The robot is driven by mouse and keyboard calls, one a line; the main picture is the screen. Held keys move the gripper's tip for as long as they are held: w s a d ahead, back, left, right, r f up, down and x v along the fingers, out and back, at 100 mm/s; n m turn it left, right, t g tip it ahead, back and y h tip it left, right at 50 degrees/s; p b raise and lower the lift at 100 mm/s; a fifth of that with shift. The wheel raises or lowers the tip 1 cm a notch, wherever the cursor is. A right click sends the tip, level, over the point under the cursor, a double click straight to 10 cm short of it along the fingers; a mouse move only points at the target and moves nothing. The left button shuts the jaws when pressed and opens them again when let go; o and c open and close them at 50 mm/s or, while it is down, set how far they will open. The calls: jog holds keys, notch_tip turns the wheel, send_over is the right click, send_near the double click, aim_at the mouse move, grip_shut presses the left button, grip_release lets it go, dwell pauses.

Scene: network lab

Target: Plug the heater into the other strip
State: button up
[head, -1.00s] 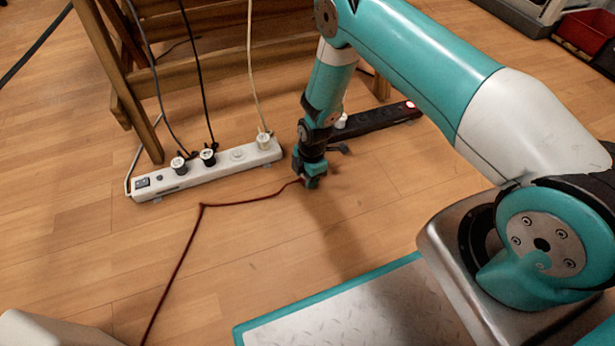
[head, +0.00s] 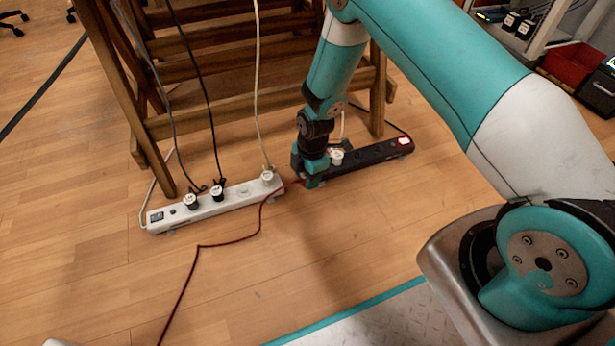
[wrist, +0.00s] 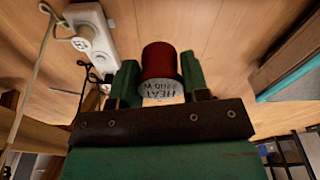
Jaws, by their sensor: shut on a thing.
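My gripper (head: 314,183) is low over the left end of the black power strip (head: 372,153). In the wrist view my gripper (wrist: 160,76) is shut on the heater plug (wrist: 160,62), which has a red body and a pale end marked "HEAT", upside down. The red heater cord (head: 228,242) runs from the gripper left and down across the floor. The black strip has a lit red switch (head: 404,141) at its right end and a white plug (head: 337,157) just right of my gripper. Whether the heater plug touches a socket is hidden by my gripper.
The floor in front is clear apart from the red cord.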

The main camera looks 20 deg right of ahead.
jog(key=d+r+m+p, duration=0.5)
jog(key=r+m, duration=0.5)
jog(key=r, duration=0.1)
jog(key=w+d+r+m+t+h+p, duration=0.1)
jog(key=d+r+m+p, duration=0.4)
jog(key=r+m, duration=0.5)
jog(key=shift+w+r+t, duration=0.3)
jog(key=shift+r, duration=0.3)
jog(key=shift+d, duration=0.1)
